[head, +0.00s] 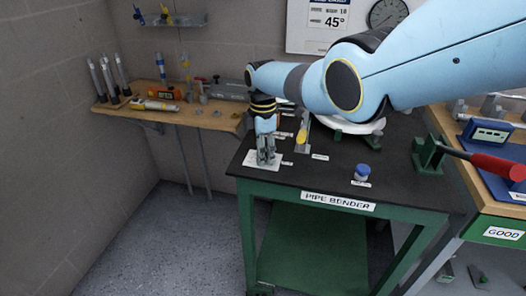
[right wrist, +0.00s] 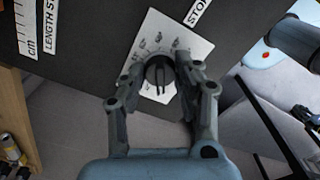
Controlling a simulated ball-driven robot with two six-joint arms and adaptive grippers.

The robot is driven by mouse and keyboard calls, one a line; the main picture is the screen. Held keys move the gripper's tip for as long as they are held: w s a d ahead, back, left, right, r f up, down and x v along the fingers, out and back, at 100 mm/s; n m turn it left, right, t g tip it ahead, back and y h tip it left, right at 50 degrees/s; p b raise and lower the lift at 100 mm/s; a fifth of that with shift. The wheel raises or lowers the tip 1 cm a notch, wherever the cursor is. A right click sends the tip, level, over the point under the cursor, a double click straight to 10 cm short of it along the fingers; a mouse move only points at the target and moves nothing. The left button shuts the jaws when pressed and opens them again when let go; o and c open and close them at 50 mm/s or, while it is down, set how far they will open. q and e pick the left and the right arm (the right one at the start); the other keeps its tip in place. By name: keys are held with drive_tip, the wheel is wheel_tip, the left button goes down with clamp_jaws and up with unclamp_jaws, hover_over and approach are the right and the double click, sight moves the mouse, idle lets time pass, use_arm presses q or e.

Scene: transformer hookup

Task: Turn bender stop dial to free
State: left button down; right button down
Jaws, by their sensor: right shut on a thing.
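The bender stop dial (right wrist: 160,76) is a dark round knob on a white plate (right wrist: 181,33) with small markings too blurred to read. In the head view the plate (head: 250,162) lies at the front left corner of the pipe bender table, and the knob is hidden by my gripper. My right gripper (head: 266,160) points down over the plate. In the right wrist view its two fingers are on either side of the knob, shut on it. My left gripper is not in view.
A blue-capped piece (head: 361,173) and a yellow-handled part (head: 301,136) stand on the black table top (head: 320,176). A green bracket with a red handle (head: 490,164) is at the right. A wooden shelf with tools (head: 215,118) is at the back left.

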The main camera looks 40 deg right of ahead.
drive_tip(key=c, duration=0.9)
unclamp_jaws()
drive_tip(key=shift+c, duration=0.2)
drive_tip(key=shift+r, duration=0.15)
wheel_tip(320, 180, up, 12)
drive_tip(key=shift+f, duration=0.2)
